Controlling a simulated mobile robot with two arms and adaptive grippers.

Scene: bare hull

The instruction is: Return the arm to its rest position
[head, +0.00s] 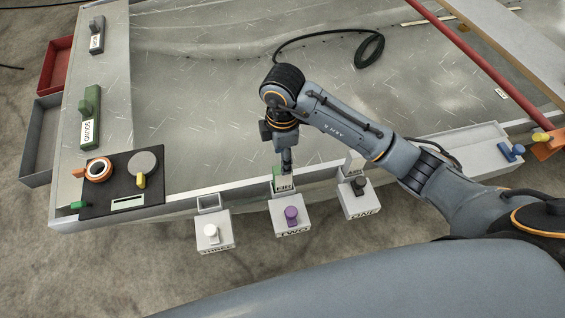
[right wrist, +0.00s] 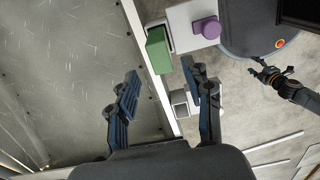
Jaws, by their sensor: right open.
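My right arm reaches in from the right over the metal plate (head: 190,100) in the head view. Its gripper (head: 287,160) points down close to a green block (head: 280,184) in the holder behind the box marked TWO (head: 291,229). In the right wrist view the right gripper (right wrist: 160,90) has its fingers apart with nothing between them. The green block (right wrist: 158,50) is ahead of the fingertips, apart from them. My left gripper (right wrist: 269,74) seems to show small and dark at the right of that view; its jaws are unclear. It is absent from the head view.
Boxes THREE (head: 214,241) and ONE (head: 359,210) flank TWO, each with a knob. A black mat (head: 124,200) with an orange tape roll (head: 99,170) lies left. A green SOUND block (head: 90,130), black cable (head: 371,50) and red bar (head: 470,50) are farther back. The plate's middle is largely clear.

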